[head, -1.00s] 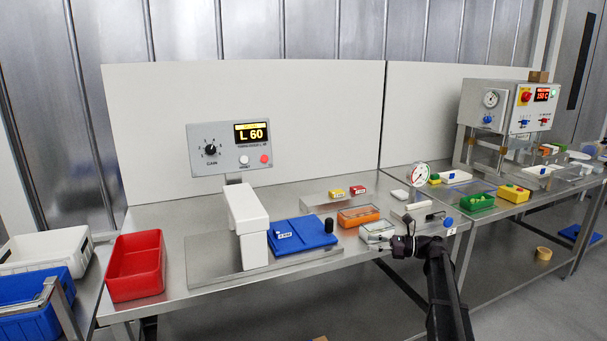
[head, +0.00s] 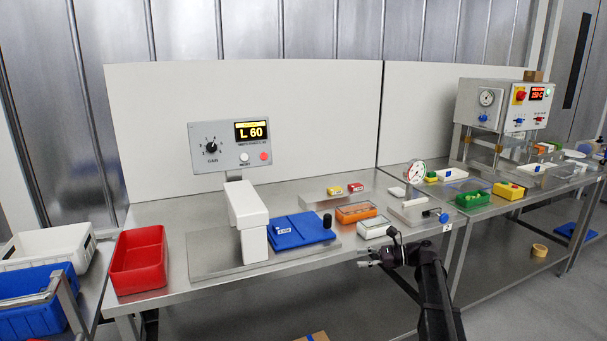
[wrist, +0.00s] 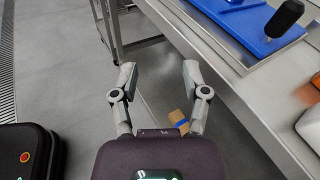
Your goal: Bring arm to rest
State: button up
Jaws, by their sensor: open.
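My gripper (head: 366,257) is in front of the front edge of the steel table (head: 200,292), near the clear box in the head view. In the wrist view my gripper (wrist: 156,75) is open, its two fingers apart with nothing between them. The grey floor shows below and between the fingers. My black arm reaches up to it from the lower right of the head view.
On the table are a blue plate with a black knob (head: 300,232), an orange box (head: 356,212), a clear box (head: 374,228) and a dial gauge (head: 416,172). A red bin (head: 138,262) stands left. A cardboard box (wrist: 178,121) lies on the floor below.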

jog(key=s+a+f+n+g+h, duration=0.2)
jog(key=s+a+f+n+h, duration=0.3)
jog(key=s+f+n+h, duration=0.55)
jog(key=s+d+f+n+h, duration=0.2)
jog(key=s+n+h, duration=0.15)
jog(key=s, duration=0.45)
jog(key=s+d+f+n+h, duration=0.2)
jog(key=s+f+n, duration=0.15)
jog(key=s, duration=0.45)
notch_tip(320, 180, up, 15)
jog(key=p, duration=1.4)
jog(key=shift+w+f+n+g, duration=0.2)
jog(key=shift+w+n+g, duration=0.15)
jog(key=shift+g, duration=0.05)
